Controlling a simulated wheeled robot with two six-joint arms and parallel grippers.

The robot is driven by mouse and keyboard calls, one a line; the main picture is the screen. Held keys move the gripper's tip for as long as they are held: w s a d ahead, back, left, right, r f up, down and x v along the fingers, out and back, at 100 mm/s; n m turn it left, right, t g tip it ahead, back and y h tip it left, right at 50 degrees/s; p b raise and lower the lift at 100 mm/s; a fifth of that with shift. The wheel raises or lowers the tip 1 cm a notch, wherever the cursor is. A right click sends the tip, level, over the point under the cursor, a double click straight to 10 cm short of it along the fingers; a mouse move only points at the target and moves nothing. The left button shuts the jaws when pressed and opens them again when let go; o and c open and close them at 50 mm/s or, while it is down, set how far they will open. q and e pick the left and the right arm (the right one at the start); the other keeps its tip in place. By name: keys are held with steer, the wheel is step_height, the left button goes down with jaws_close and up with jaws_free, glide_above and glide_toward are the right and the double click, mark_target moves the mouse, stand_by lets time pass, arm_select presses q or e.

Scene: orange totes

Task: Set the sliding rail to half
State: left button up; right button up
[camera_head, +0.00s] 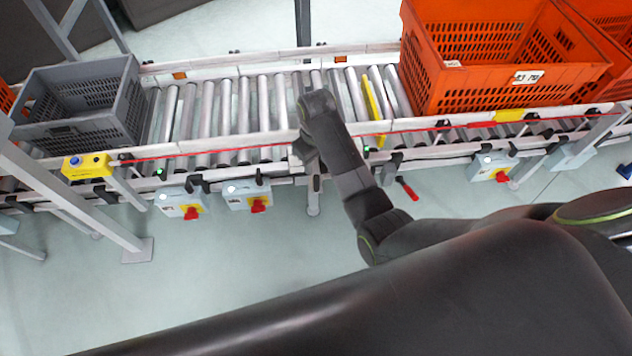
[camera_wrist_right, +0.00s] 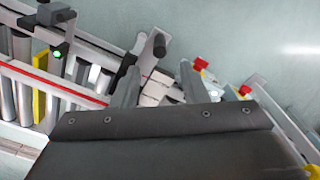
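A roller conveyor (camera_head: 225,110) runs across the head view, with a white front rail (camera_head: 215,148) carrying a thin red line. I cannot tell for sure which part of it is the sliding rail. My right gripper (camera_head: 306,158) reaches over the front rail near the middle of the conveyor. In the right wrist view its two grey fingers (camera_wrist_right: 158,88) stand apart, with white blocky conveyor parts (camera_wrist_right: 156,87) behind the gap. A dark round-ended handle (camera_wrist_right: 159,45) on a white bracket is just beyond the fingers. Contact cannot be told. My left gripper is not in view.
A grey crate (camera_head: 127,112) sits on the conveyor at the left, and an orange tote (camera_head: 432,75) at the right. A yellow bar (camera_head: 372,98) crosses the rollers. Switch boxes with red knobs (camera_head: 193,213) hang below the front rail.

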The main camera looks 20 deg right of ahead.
mark_target(317, 181)
step_height(317, 181, down, 11)
steer(key=shift+r+b, duration=0.2)
steer(key=shift+b, duration=0.75)
jaws_close()
